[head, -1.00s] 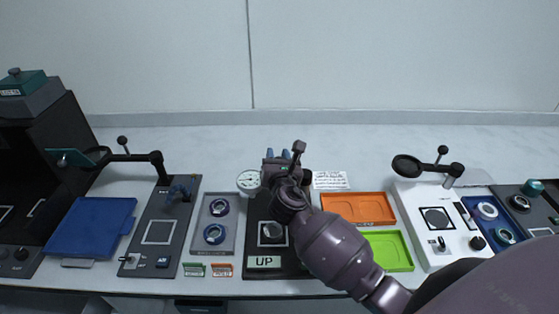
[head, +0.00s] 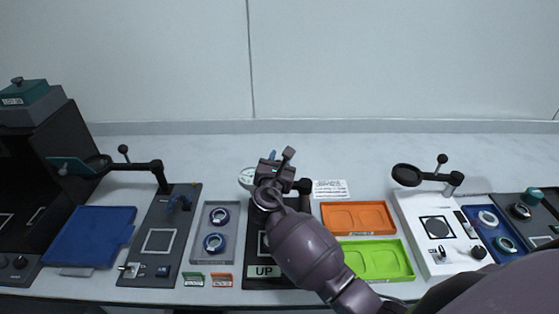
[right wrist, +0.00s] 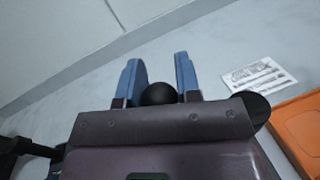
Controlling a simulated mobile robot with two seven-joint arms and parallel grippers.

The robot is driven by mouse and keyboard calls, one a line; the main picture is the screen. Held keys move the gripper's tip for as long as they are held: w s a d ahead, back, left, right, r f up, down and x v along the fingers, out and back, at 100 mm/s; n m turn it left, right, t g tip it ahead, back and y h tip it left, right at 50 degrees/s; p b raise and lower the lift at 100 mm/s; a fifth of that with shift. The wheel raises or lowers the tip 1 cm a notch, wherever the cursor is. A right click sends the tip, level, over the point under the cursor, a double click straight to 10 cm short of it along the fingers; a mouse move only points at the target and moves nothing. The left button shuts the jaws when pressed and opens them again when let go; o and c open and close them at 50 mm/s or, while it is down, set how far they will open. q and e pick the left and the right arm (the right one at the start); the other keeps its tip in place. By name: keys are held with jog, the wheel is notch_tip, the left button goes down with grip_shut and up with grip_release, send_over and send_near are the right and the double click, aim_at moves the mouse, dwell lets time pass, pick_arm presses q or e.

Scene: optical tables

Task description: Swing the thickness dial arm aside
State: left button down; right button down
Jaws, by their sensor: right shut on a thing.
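The dial gauge (head: 248,178) has a round white face and shows just left of my right gripper in the head view, partly covered by it. A black post (head: 304,187) stands just right of the gripper, on the dark plate marked UP (head: 262,271). My right gripper (head: 271,155) is over the back of this plate. In the right wrist view its blue fingers (right wrist: 158,78) stand on both sides of a round black knob (right wrist: 158,94), shut on it. My gripper and forearm hide the dial arm and much of the plate. My left gripper is not in view.
An orange tray (head: 358,217) and a green tray (head: 377,260) lie to the right. A grey tray with two rings (head: 200,254) lies to the left. Stations with black swing arms stand at left (head: 130,165) and right (head: 425,176).

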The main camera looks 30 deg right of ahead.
jog(key=c, duration=0.9)
grip_release()
jog(key=shift+o, duration=0.4)
jog(key=v, duration=1)
jog(key=shift+s+a, duration=0.25)
jog(key=shift+s, duration=0.05)
jog(key=shift+r, duration=0.1)
